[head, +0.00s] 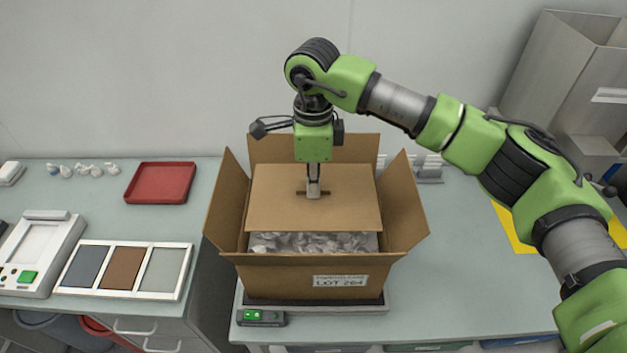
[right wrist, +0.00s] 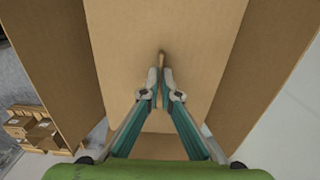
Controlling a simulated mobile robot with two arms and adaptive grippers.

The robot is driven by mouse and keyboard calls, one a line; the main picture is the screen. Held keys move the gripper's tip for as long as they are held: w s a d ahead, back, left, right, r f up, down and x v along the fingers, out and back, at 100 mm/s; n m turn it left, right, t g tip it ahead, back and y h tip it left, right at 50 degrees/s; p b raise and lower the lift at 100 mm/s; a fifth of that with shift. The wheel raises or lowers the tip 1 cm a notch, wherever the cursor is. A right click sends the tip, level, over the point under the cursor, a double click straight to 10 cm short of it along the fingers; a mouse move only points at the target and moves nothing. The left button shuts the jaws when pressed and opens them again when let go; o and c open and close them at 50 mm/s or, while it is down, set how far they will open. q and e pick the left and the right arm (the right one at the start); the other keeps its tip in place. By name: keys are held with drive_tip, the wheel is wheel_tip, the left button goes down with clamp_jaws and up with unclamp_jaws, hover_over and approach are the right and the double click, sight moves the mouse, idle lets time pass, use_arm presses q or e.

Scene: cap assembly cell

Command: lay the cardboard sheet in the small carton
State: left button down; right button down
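The brown cardboard sheet (head: 275,208) is in the mouth of the small open carton (head: 268,277), its flaps spread outward. Grey crumpled filling (head: 310,242) shows between the sheet's front edge and the carton's front wall. My right gripper (head: 313,192) points down at the middle of the sheet, its fingertips at a small slot or tab there. In the right wrist view the fingertips (right wrist: 162,72) come together on a narrow tab of the sheet (right wrist: 122,50). Whether the sheet rests on the filling or hangs just above it is hard to tell. My left gripper is out of view.
The carton stands on a scale-like platform with a green-lit box (head: 260,317). To the left are a red tray (head: 160,183), a panel with three coloured fields (head: 189,262) and a device with a green button (head: 28,277). The bench right of the carton is mostly clear.

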wheel_tip(320, 180, down, 2)
drive_tip(key=shift+f+b, duration=0.1)
drive_tip(key=shift+b, duration=0.65)
wheel_tip(320, 180, down, 4)
drive_tip(key=b, duration=0.3)
drive_tip(key=shift+f+b, duration=0.1)
drive_tip(key=shift+b, duration=0.25)
drive_tip(key=shift+f+b, duration=0.5)
drive_tip(key=shift+f, duration=0.1)
